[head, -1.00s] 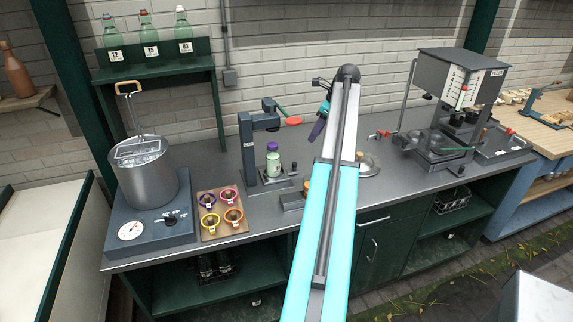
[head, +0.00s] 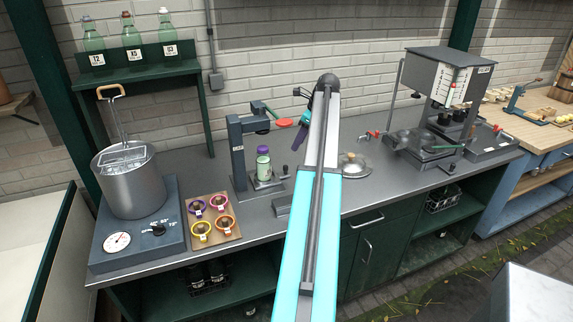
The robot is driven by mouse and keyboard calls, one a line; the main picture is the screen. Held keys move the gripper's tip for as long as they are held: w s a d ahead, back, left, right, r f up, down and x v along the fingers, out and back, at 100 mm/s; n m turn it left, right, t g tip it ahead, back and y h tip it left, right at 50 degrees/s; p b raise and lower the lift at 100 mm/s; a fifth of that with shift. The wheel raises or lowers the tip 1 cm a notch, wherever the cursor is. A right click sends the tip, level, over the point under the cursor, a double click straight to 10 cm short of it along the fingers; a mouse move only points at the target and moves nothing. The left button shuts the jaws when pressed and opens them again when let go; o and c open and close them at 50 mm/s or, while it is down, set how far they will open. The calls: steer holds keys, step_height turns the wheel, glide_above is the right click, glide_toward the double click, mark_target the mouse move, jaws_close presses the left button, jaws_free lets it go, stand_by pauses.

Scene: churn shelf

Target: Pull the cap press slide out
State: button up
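The cap press (head: 238,150) is a dark upright column with an overhanging head and a red-ended lever (head: 284,121). A bottle with a purple cap (head: 263,163) stands upright under its head. The press slide (head: 266,183) appears to be the low plate under the bottle, with a small dark knob (head: 285,170) at its right side. My gripper (head: 300,136) is just right of the lever, above the counter and apart from the knob. A purple part shows at its end; I cannot tell if this is a finger or a held thing. My arm hides part of it.
A grey block (head: 281,205) sits near the front edge. A metal dome (head: 351,163) and a larger machine (head: 440,85) stand to the right.

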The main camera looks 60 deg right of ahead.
mark_target(286, 166)
steer(key=p+x, duration=0.3)
steer(key=x, duration=1)
steer(key=shift+r, duration=0.1)
jaws_close()
